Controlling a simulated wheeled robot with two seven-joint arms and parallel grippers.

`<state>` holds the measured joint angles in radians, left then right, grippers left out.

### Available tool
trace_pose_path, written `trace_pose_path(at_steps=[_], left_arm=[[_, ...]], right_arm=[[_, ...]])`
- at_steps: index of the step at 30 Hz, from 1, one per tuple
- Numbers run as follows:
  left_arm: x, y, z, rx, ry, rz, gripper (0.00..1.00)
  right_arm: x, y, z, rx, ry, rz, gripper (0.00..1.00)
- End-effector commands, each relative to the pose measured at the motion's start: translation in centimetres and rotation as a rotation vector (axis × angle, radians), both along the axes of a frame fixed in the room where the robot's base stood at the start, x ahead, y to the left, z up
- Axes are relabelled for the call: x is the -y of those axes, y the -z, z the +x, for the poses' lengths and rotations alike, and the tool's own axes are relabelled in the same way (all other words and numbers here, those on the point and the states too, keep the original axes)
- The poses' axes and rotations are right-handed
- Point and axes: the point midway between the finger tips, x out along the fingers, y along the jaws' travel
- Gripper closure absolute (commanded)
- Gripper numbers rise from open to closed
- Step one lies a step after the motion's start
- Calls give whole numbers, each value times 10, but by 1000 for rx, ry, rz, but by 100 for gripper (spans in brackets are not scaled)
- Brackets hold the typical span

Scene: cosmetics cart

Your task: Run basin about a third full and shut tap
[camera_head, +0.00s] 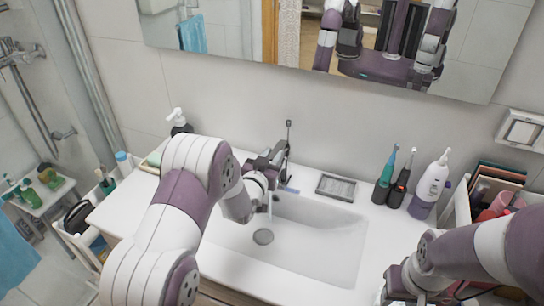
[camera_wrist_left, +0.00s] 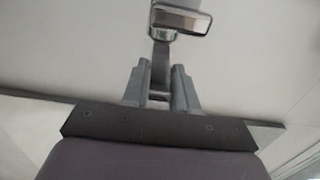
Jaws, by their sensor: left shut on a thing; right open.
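The white basin (camera_head: 330,235) is set in the counter, with a round grey drain (camera_head: 263,236) at its bottom. A thin, pale vertical streak that looks like running water shows above the drain; I cannot make out a water level. The tap (camera_head: 286,152) stands at the basin's back edge, partly hidden by my left gripper (camera_head: 272,160).
A grey soap dish (camera_head: 336,187), toothbrushes (camera_head: 385,178) and a white-and-purple bottle (camera_head: 428,188) stand right of the tap. A soap dispenser (camera_head: 180,124) stands behind my left arm. The mirror (camera_head: 240,30) hangs above. A filled white caddy (camera_head: 460,208) stands at the right.

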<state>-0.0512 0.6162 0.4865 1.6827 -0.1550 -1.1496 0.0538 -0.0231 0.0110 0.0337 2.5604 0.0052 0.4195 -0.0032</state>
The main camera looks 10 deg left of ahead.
Motion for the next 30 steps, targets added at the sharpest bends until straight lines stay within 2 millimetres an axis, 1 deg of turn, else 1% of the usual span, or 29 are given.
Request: trace_pose_path(at_steps=[1, 3, 6, 9, 11, 19, 20, 21, 22, 30], left_arm=[[0, -20, 1, -47, 0, 10, 100], [1, -27, 3, -129, 0, 25, 100], [1, -31, 6, -223, 1, 43, 100], [2, -31, 7, -280, 1, 55, 100], [2, -30, 8, -294, 0, 57, 100], [2, -28, 8, -296, 0, 58, 100], [2, -28, 8, -295, 0, 58, 63], [2, -28, 8, -295, 0, 58, 50], [2, -28, 8, -295, 0, 58, 47], [1, -27, 7, -296, 0, 58, 47]], right_arm=[[0, -23, 0, 1, 0, 0, 57], [0, -38, 0, 2, 0, 0, 57], [0, -50, 0, 2, 0, 0, 57], [0, -55, 0, 1, 0, 0, 57], [0, -55, 0, 1, 0, 0, 57], [0, -52, 0, 1, 0, 0, 57], [0, -52, 0, 1, 0, 0, 57], [0, -52, 0, 1, 0, 0, 57], [0, -52, 0, 1, 0, 0, 57], [0, -52, 0, 1, 0, 0, 57]])
